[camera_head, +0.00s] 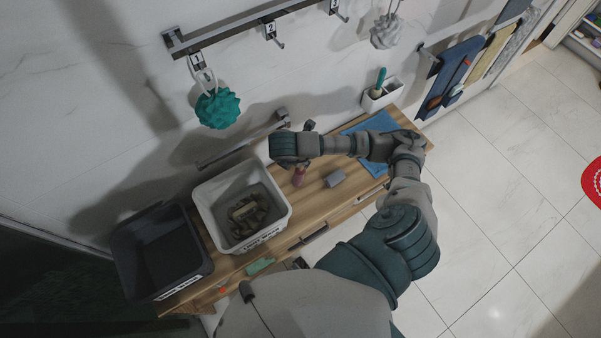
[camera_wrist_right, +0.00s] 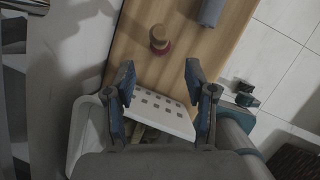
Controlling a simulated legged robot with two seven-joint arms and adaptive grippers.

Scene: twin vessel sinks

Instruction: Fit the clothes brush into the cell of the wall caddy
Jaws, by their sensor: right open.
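A white caddy (camera_head: 384,96) is against the wall above the right part of the wooden counter. A teal-handled tool (camera_head: 380,78), which looks like the clothes brush, stands upright at its left part; its lower end is hidden, so I cannot tell how it is seated. My right arm reaches left across the counter, well away from the caddy. My right gripper (camera_wrist_right: 160,84) is open and empty in the wrist view, above the edge of the white bin. In the head view its fingers are mostly hidden by the wrist. My left gripper is out of view.
A white bin (camera_head: 278,221) holding brownish cloths and a dark bin (camera_head: 125,250) stand on the counter (camera_head: 325,210). A hook rail (camera_head: 240,32) holds a teal sponge (camera_head: 217,108).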

